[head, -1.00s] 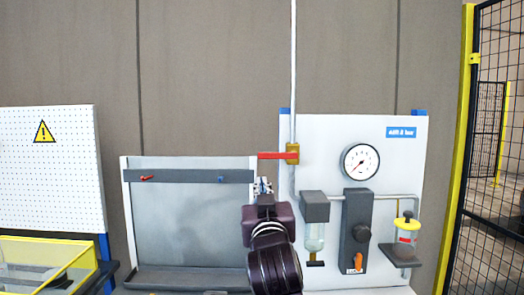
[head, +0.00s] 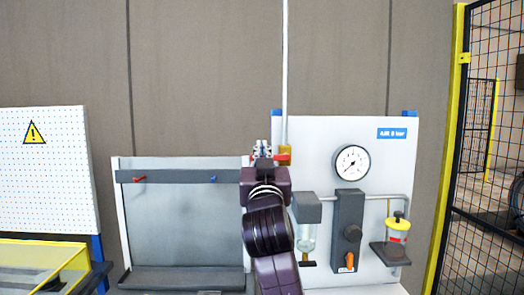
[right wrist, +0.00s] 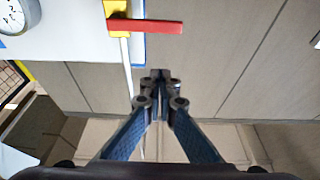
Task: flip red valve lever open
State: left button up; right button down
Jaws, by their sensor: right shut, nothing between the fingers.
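The red valve lever (head: 283,157) sticks out sideways to the left from a brass-yellow valve body (head: 287,149) on the vertical pipe. In the head view my right gripper (head: 262,148) covers the lever's middle part. In the right wrist view the whole red lever (right wrist: 152,26) shows, level, beside the yellow valve body (right wrist: 117,22). There my right gripper (right wrist: 160,76) is shut and empty, with a visible gap between its fingertips and the lever. Contact is not seen. My left gripper is not in view.
A white panel (head: 320,135) carries a round gauge (head: 351,161), a grey regulator block (head: 347,215) and a yellow-topped cup (head: 397,222). The thin pipe (head: 285,70) rises above the valve. A grey rack (head: 183,225) stands left. A mesh fence (head: 480,170) is at the right.

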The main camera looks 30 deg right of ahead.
jog(key=w+d+f+p, duration=0.2)
jog(key=w+d+p, duration=0.1)
jog(key=w, duration=0.2)
jog(key=shift+p, duration=0.4)
